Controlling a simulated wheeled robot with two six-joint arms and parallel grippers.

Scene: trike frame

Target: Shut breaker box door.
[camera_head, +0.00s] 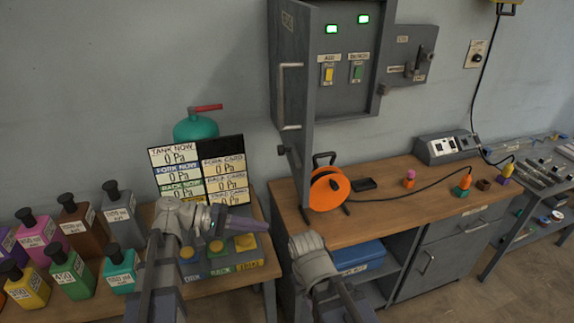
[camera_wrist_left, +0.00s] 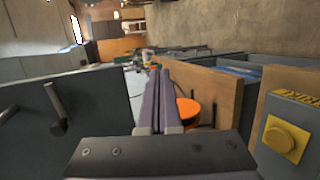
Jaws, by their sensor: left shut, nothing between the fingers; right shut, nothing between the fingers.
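The grey breaker box (camera_head: 345,95) is on the wall, with two green lights and two switches showing inside. Its door (camera_head: 290,45) stands open on the left side, swung out toward me, with a long bar handle (camera_head: 290,97). In the left wrist view, a grey panel that looks like the door (camera_wrist_left: 95,100) is at left with a handle (camera_wrist_left: 55,105). My left gripper (camera_head: 258,208) is below and left of the door, apart from it; its purple fingers (camera_wrist_left: 160,100) are shut and empty. My right arm shows low in the middle; its fingers are not visible.
A workbench (camera_head: 400,200) below the box holds an orange reel (camera_head: 328,190), a dark pad and a cable. A lever latch (camera_head: 412,62) is right of the box. A display board (camera_head: 200,170), yellow buttons (camera_head: 245,243) and several bottles stand at left.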

